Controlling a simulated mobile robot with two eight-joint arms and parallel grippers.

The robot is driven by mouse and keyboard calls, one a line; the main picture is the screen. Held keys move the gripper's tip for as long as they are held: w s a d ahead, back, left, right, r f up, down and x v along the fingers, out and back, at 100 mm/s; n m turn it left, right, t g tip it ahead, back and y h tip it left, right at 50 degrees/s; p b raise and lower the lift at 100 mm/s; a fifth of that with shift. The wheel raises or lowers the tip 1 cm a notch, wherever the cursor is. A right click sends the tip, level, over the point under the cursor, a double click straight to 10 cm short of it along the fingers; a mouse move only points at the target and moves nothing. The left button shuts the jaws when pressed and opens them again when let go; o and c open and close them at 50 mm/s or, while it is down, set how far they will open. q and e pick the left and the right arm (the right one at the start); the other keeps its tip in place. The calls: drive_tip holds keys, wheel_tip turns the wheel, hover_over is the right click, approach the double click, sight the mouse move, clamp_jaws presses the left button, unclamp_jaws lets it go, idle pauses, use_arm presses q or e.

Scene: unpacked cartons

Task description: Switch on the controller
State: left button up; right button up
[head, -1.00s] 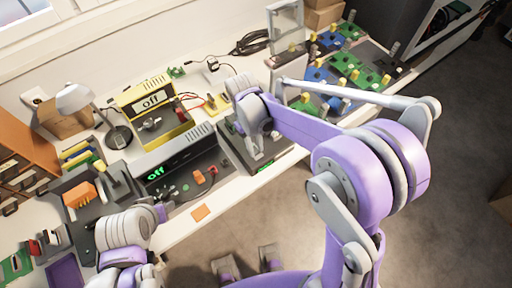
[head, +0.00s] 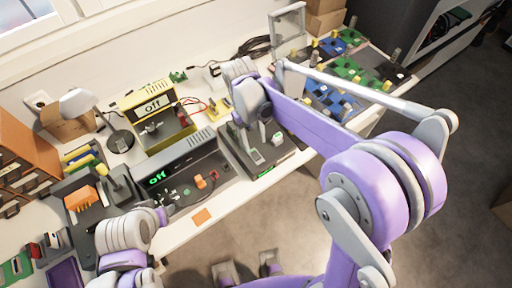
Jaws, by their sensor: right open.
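A grey box with a green lit display (head: 185,163) stands on the workbench, and its display seems to read "ok". I cannot tell for certain whether this box or the black flat unit (head: 268,172) to its right is the controller. My right gripper (head: 258,146) is open over the black flat unit, with its fingers pointing down and apart. Part of that unit is hidden by the gripper, and I cannot tell whether the fingers touch it. My left arm shows at the lower left, but its fingers do not show.
A lamp (head: 78,103), an orange drawer cabinet (head: 28,150) and a grey frame (head: 288,22) stand around. Several coloured circuit boards (head: 345,70) lie at the right. An orange square (head: 201,216) lies near the front edge.

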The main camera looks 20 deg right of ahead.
drive_tip(key=shift+v, duration=2.65)
drive_tip(key=s+d+m+t, duration=0.1)
drive_tip(key=s+d+t, duration=0.1)
drive_tip(key=s, duration=0.3)
drive_tip(key=s+d+f+m+t, duration=0.1)
drive_tip(key=s+d+t, duration=0.1)
drive_tip(key=s, duration=0.3)
drive_tip(key=s+d+f+m+t+y+p, duration=0.1)
drive_tip(key=s+d+m+t, duration=0.1)
drive_tip(key=s, duration=0.4)
drive_tip(key=shift+d+f+t, duration=0.25)
drive_tip(key=shift+d+t, duration=0.4)
drive_tip(key=shift+t, duration=0.45)
